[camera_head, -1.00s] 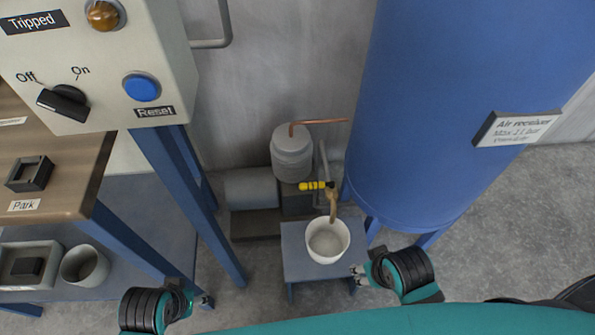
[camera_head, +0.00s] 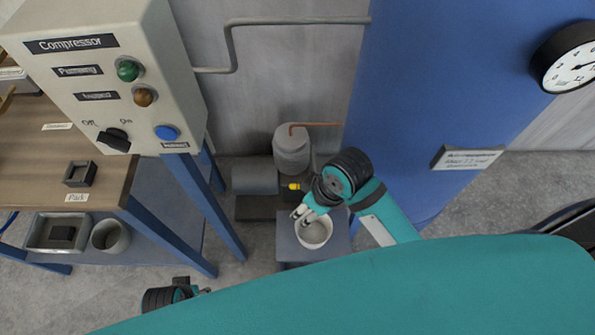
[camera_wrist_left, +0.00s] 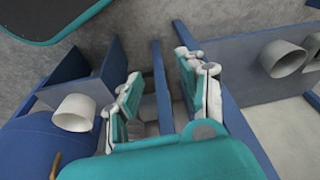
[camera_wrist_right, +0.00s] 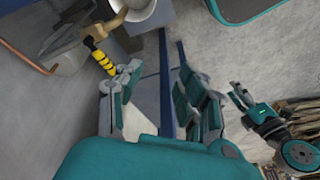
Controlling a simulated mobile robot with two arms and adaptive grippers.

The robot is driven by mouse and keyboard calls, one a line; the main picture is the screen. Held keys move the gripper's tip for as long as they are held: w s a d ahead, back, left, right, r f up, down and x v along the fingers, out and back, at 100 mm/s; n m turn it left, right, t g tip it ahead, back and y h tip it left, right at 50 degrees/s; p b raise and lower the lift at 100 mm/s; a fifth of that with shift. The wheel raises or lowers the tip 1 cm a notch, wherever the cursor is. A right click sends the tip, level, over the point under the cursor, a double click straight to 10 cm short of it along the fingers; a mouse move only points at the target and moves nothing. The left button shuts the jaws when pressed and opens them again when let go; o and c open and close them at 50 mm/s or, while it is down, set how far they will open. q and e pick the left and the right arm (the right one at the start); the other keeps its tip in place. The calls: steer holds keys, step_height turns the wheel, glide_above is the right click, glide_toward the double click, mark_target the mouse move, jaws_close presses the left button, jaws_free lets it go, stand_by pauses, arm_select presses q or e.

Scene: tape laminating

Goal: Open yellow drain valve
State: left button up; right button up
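The yellow drain valve handle (camera_head: 293,187) shows as a small yellow piece left of my right wrist; that arm hides the rest of it. In the right wrist view the yellow handle with black bands (camera_wrist_right: 98,55) joins a brass outlet (camera_wrist_right: 112,19), to the left of my gripper. My right gripper (camera_head: 303,215) is over the rim of the white bucket (camera_head: 314,236); its fingers (camera_wrist_right: 160,90) are apart and empty, clear of the handle. My left gripper (camera_head: 206,291) is low at the left; its fingers (camera_wrist_left: 162,82) are apart and empty.
The bucket stands on a small blue stand (camera_head: 291,251). The control panel (camera_head: 170,75) and wooden bench (camera_head: 115,175) are at the left. Grey floor (camera_head: 235,275) is open between bench and stand.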

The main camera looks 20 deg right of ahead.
steer(key=w+a+r+n+g, duration=0.1)
steer(key=w+a+n, duration=0.1)
steer(key=w+n, duration=0.15)
steer(key=n+g+h, duration=0.2)
steer(key=n+g, duration=0.1)
steer(key=n, duration=0.1)
glide_toward(299, 185)
steer(key=f, duration=0.3)
steer(key=s+f, duration=0.1)
steer(key=f, duration=0.1)
steer(key=f+b, duration=0.1)
steer(key=f, duration=0.2)
steer(key=shift+s+a+f, duration=0.15)
steer(key=shift+a+f, duration=0.15)
steer(key=shift+a, duration=0.05)
arm_select(q)
steer(key=s+a+f+g, duration=0.1)
steer(key=s+f, duration=0.8)
steer(key=f, duration=0.3)
steer(key=s+a+f, duration=0.2)
steer(key=s+f, duration=0.8)
steer(key=f, duration=0.3)
steer(key=shift+a+g, duration=0.15)
steer(key=shift+g, duration=0.25)
steer(key=shift+s+f, duration=0.1)
arm_select(e)
jaws_close()
